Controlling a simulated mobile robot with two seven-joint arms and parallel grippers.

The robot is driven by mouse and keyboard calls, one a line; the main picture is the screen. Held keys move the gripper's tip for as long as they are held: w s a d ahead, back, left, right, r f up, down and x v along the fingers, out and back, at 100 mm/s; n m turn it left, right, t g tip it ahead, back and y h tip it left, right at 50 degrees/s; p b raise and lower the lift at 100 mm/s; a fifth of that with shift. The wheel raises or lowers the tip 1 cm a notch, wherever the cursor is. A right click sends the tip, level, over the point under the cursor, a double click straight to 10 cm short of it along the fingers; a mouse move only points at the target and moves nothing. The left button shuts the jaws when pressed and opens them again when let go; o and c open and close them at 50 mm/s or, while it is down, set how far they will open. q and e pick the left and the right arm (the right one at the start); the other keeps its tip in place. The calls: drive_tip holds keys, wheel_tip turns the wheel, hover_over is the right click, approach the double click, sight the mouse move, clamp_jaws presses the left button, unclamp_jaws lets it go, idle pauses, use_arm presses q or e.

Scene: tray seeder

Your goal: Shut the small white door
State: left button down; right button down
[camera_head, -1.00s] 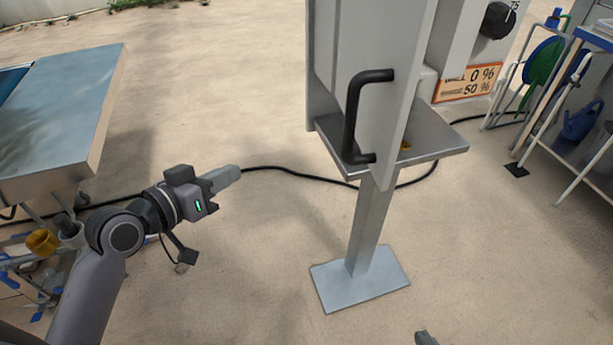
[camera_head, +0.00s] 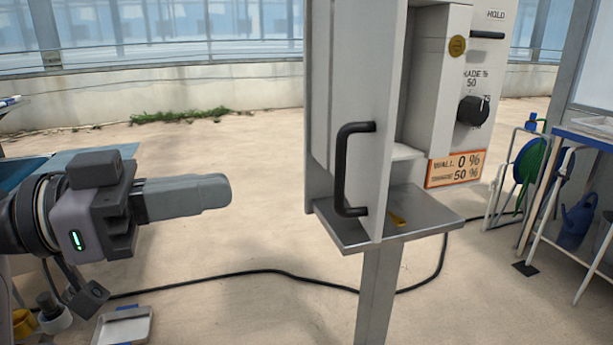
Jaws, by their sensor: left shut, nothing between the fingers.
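The small white door (camera_head: 352,85) stands open on the front of a white box on a post, its face turned to the left. A black bar handle (camera_head: 341,170) is fixed on it. My left gripper (camera_head: 222,191) is shut and empty, to the left of the door at about the height of the handle's lower end. It is clear of the handle in the picture. My right gripper does not show.
A black knob (camera_head: 473,110) and an orange-edged sign (camera_head: 456,169) are on the box. A black cable (camera_head: 262,271) crosses the floor. A rack (camera_head: 548,200) stands at right.

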sight(337, 174)
use_arm(q)
drive_tip(key=x, duration=1)
drive_tip(key=shift+w+d+p, duration=0.15)
drive_tip(key=shift+d+p, duration=0.2)
drive_tip(key=shift+p, duration=0.05)
drive_tip(key=shift+d, duration=0.15)
